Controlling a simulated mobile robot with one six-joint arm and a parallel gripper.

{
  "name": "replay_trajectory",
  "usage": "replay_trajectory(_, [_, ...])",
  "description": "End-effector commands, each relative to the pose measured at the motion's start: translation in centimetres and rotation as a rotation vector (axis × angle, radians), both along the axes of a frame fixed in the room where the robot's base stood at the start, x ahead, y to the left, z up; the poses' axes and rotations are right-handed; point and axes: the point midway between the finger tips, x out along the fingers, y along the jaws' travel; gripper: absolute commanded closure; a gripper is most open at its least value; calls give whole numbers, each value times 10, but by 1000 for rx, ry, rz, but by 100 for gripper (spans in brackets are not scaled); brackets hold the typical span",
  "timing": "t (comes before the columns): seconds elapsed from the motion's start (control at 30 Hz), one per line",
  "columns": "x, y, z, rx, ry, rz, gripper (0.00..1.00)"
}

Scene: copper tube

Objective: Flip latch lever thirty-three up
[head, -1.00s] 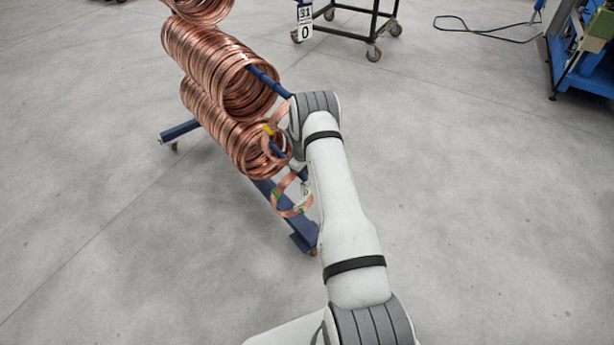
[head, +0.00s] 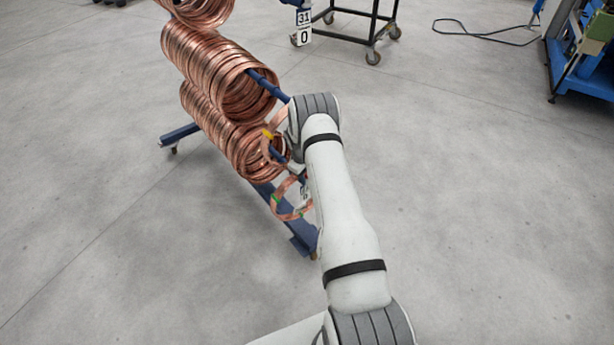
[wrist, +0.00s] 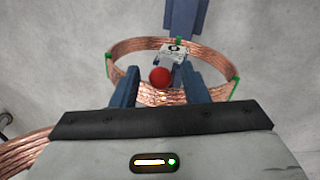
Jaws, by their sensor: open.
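In the wrist view a red ball-shaped knob (wrist: 160,76), which looks like a lever's end, sits between the two fingers of my gripper (wrist: 167,88). The fingers are apart, with a gap on each side of the knob. A small pale label plate (wrist: 173,51) is just beyond it; its number is not readable. A copper coil ring with green ties (wrist: 205,82) surrounds this spot. The ring also shows in the head view (head: 289,213), low on the rack.
The blue rack (head: 303,236) carries stacked copper coils (head: 205,65) to the left of my arm. A sign reading 31 over 0 (head: 304,25) hangs at the top. A black wheeled cart (head: 372,38) and blue machine (head: 581,75) stand farther back. Floor on the right is clear.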

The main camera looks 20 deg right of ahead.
Motion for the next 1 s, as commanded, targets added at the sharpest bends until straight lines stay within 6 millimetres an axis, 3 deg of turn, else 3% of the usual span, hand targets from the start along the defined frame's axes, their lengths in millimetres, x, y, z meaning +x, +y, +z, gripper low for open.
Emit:
replay_trajectory(0.2, [0, 7, 37, 0, -1, 1, 59])
replay_trajectory(0.43, [-1, 12, 64, -1, 0, 0, 59])
replay_trajectory(1.0, [-1, 14, 70, 0, 0, 0, 59])
